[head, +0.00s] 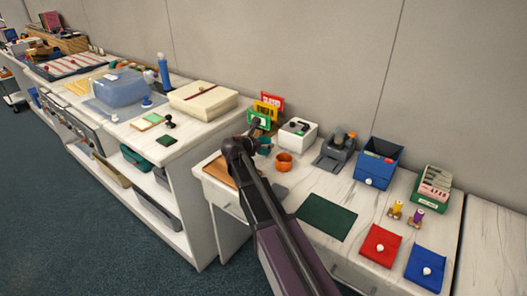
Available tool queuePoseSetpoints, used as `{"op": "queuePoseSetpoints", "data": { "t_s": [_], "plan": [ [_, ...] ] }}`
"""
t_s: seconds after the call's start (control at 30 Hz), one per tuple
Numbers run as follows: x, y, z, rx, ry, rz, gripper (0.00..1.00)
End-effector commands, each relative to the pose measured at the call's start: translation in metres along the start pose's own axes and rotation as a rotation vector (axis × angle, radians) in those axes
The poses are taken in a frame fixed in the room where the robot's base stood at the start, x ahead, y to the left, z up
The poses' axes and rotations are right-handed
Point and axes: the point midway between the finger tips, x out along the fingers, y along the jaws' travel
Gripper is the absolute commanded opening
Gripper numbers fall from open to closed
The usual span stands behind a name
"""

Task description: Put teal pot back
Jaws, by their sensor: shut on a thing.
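The teal pot (265,145) shows as a small dark teal shape just right of the end of my arm, at the back left of the white marble-topped counter. My gripper (257,139) is small and mostly hidden behind my arm's dark joint; it appears shut on the teal pot. The fingers cannot be made out clearly. I cannot tell whether the pot touches the counter. An orange pot (284,162) stands on the counter just right of and nearer than the teal pot.
Coloured signs (266,107) and a white box (298,133) stand behind the pots. A grey device (335,150), blue bin (379,160) and green card box (432,188) line the back. A dark green mat (327,217) lies bare in front. Red (380,246) and blue (426,267) pouches lie right.

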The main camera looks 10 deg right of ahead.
Motion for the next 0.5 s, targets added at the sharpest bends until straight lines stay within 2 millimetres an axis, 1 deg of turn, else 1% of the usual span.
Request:
{"op": "queuePoseSetpoints", "data": {
  "t_s": [0.3,0.5],
  "plan": [
    [0.000,0.000,-0.001,0.000,0.000,0.000,0.39],
    [0.004,0.000,-0.011,0.000,0.000,0.000,0.39]
  ]
}}
